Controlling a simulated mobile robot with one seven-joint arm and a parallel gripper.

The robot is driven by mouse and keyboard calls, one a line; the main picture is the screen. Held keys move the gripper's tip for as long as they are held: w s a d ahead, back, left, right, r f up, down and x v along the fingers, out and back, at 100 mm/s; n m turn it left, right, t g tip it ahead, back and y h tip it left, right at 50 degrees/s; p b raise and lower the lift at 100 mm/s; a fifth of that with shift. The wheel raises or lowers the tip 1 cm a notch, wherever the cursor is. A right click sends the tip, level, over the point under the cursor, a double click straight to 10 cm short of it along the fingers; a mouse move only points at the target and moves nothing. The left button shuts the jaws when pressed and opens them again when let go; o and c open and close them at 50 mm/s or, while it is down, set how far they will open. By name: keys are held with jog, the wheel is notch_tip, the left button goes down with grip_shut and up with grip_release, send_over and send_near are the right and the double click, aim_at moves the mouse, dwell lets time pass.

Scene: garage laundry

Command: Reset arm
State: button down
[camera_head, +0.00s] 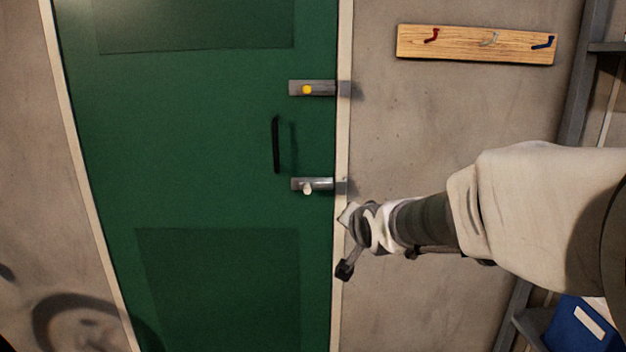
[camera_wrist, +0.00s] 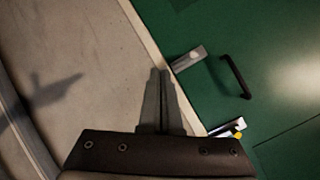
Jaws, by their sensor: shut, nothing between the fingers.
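My arm reaches in from the right in the head view, with my gripper (camera_head: 345,270) in front of the door frame, below and right of the lower latch. In the wrist view my gripper (camera_wrist: 160,74) has its two fingers together and holds nothing. The fingertips appear close to the white door frame (camera_wrist: 146,40); I cannot tell whether they touch it.
A green door (camera_head: 200,150) has a black handle (camera_head: 276,145), an upper bolt with a yellow knob (camera_head: 307,90) and a lower bolt with a white knob (camera_head: 307,188). A wooden hook rack (camera_head: 475,52) hangs on the wall. Grey shelving and a blue box (camera_head: 578,328) stand at right.

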jog(key=s+d+f+n+g+h, duration=0.1)
jog(key=s+d+n+g, duration=0.1)
jog(key=s, duration=0.8)
jog(key=s+d+f+n+g, duration=0.2)
jog(key=s+g, duration=0.1)
jog(key=s, duration=0.8)
jog(key=s+d+f+n+g+h, duration=0.1)
jog(key=s+d+n+g, duration=0.15)
jog(key=s, duration=0.75)
notch_tip(320, 180, up, 13)
jog(key=p, duration=1.2)
jog(key=shift+f+p, duration=0.15)
jog(key=shift+p, duration=0.2)
jog(key=c, duration=1.6)
grip_release()
jog(key=shift+t, duration=0.25)
